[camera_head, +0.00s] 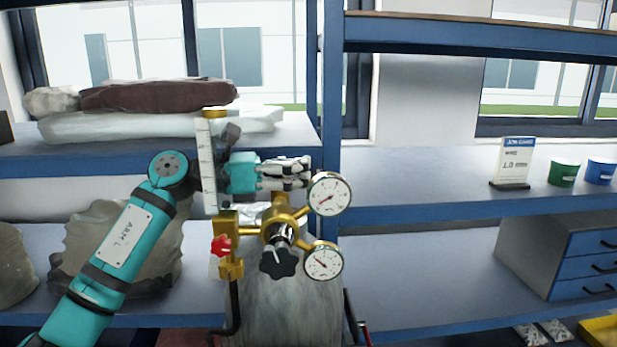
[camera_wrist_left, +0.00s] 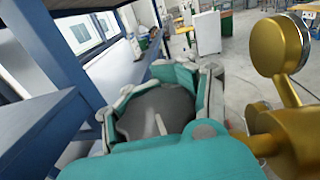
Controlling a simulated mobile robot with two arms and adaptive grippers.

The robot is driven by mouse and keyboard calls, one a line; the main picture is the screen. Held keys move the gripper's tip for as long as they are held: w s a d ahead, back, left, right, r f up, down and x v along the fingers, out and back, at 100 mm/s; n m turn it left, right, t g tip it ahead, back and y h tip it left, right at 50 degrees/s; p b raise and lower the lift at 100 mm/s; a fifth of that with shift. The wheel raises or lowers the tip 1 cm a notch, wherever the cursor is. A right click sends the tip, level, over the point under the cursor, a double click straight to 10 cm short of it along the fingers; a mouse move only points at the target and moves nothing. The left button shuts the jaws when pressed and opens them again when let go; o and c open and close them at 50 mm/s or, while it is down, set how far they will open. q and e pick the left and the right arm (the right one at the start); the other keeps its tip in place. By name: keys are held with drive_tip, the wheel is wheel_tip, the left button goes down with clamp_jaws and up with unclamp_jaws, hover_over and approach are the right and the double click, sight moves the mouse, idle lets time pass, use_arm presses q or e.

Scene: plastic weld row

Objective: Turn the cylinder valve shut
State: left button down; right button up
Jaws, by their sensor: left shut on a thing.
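The grey gas cylinder (camera_head: 285,315) stands upright in front of the shelves. A brass regulator (camera_head: 281,222) with two round white gauges (camera_head: 329,193) sits at its top; brass parts also show at the right of the left wrist view (camera_wrist_left: 285,130). My left gripper (camera_head: 286,173) is above the regulator, beside the upper gauge. In the left wrist view its fingers (camera_wrist_left: 160,105) are shut around a dark grey round valve handwheel (camera_wrist_left: 160,112). The handwheel is hidden by the gripper in the head view. My right gripper is not in view.
A black knob (camera_head: 279,260) and a red knob (camera_head: 221,245) stick out from the regulator. A clear flow tube (camera_head: 208,165) stands at its left, close to my wrist. Blue shelves (camera_head: 420,195) run behind, with a card, cups and a drawer unit (camera_head: 575,255) at right.

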use_arm(q)
drive_tip(key=m+g, duration=0.1)
drive_tip(key=g, duration=0.1)
drive_tip(key=shift+s+a+r+m+g, duration=0.1)
drive_tip(key=shift+s+r+m+g, duration=0.1)
drive_tip(key=shift+m+g, duration=0.2)
drive_tip(key=shift+s+r+m+g+p, duration=0.1)
drive_tip(key=shift+s+m+g+p, duration=0.1)
drive_tip(key=shift+m+g+p, duration=0.45)
drive_tip(key=shift+s+a+m+g+y+p, duration=0.1)
drive_tip(key=shift+s+m+g+y+p, duration=0.15)
drive_tip(key=shift+m+g+p, duration=0.45)
drive_tip(key=shift+s+a+m+g+y+p, duration=0.1)
drive_tip(key=shift+s+m+g+y+p, duration=0.15)
drive_tip(key=shift+g+p, duration=0.55)
drive_tip(key=shift+s+a+m+g+y+p, duration=0.15)
drive_tip(key=shift+m+g+y+p, duration=0.3)
drive_tip(key=shift+g, duration=0.6)
drive_tip(key=shift+r, duration=0.1)
drive_tip(key=c, duration=1.6)
unclamp_jaws()
drive_tip(key=o, duration=0.8)
drive_tip(key=shift+w+a+f, duration=0.2)
drive_tip(key=shift+a+f, duration=0.1)
drive_tip(key=shift+o, duration=0.2)
drive_tip(key=shift+s+d, duration=0.15)
drive_tip(key=shift+d, duration=0.2)
